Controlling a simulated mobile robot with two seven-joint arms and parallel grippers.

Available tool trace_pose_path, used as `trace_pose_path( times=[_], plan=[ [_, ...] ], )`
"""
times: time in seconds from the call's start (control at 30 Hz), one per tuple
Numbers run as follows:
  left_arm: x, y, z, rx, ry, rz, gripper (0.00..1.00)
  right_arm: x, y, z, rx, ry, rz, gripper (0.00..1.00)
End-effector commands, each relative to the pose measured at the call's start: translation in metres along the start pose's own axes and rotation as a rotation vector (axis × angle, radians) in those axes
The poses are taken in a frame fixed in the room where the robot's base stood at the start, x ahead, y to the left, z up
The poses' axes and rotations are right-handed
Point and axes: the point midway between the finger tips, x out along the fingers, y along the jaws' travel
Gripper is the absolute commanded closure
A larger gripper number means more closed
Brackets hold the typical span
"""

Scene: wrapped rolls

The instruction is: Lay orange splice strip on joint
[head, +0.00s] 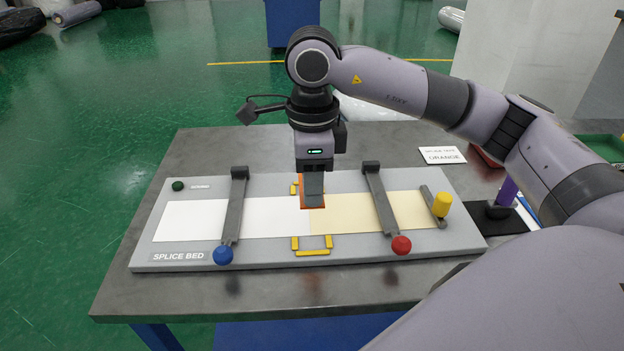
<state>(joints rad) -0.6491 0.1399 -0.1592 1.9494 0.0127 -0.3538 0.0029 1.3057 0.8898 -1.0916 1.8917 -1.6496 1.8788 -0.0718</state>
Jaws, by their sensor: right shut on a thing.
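The orange splice strip (308,207) is in my right gripper (312,195), which is shut on it with fingers pointing down. The fingers cover most of the strip; only its orange edges show. It is over the far part of the joint (309,224), where a white sheet (265,218) meets a cream sheet (350,215) on the grey splice bed (170,258). I cannot tell whether the strip touches the sheets. Yellow corner marks (312,252) show at the near end of the joint. My left gripper is not in view.
Clamp bars with a blue knob (223,255) and a red knob (401,245) cross the sheets on either side. A yellow knob (442,204) stands at the right. A card reading ORANGE (442,156) lies behind the bed. The table's (140,294) front edge is clear.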

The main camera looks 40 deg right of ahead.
Motion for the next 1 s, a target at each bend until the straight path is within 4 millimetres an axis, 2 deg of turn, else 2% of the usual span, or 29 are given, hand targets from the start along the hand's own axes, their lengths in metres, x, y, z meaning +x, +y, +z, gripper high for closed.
trace_pose_path(
  times=[0.27, 1.0],
  plan=[
    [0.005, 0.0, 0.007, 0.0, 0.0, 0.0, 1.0, 0.006, 0.0, 0.0, 0.0, 0.0, -0.004, 1.0],
    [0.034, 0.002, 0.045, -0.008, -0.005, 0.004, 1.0, 0.064, 0.0, 0.0, 0.0, -0.001, -0.004, 1.0]
  ],
)
